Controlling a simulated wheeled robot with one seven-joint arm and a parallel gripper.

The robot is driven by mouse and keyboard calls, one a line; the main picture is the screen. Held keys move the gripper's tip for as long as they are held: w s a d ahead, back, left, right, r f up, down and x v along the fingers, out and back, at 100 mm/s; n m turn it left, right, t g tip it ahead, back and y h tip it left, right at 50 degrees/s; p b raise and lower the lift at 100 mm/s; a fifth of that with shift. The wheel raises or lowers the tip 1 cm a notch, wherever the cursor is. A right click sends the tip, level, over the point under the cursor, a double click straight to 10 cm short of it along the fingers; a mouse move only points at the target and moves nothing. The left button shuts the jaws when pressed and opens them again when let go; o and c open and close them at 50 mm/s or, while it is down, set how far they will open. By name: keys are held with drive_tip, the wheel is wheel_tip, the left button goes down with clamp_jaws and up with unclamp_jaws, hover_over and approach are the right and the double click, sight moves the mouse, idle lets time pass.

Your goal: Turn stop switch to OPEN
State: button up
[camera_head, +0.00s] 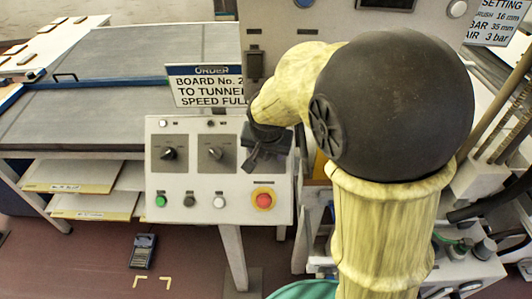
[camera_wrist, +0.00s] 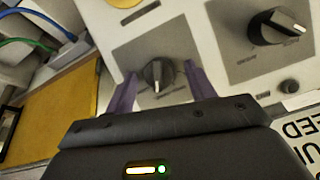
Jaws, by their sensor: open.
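The control panel (camera_head: 180,213) carries dark rotary switches on grey plates. A left switch (camera_head: 168,153) and a middle switch (camera_head: 215,153) show in the head view. A third switch (camera_wrist: 158,75) shows in the wrist view, with its white mark toward the bottom of that picture; my gripper hides it in the head view. My gripper (camera_wrist: 161,76) is open, with one purple finger on each side of this switch, apparently not pressing on it. The middle switch also shows in the wrist view (camera_wrist: 278,25). Labels are too small to read, so I cannot tell which is the stop switch.
Below the switches are green (camera_head: 160,201), black (camera_head: 189,201) and white (camera_head: 219,202) buttons and a red emergency button (camera_head: 264,200) on yellow. An order sign (camera_head: 205,85) stands behind the panel. A conveyor (camera_head: 110,110) lies left; a handheld device (camera_head: 143,250) lies on the floor.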

drive_tip(key=c, duration=1)
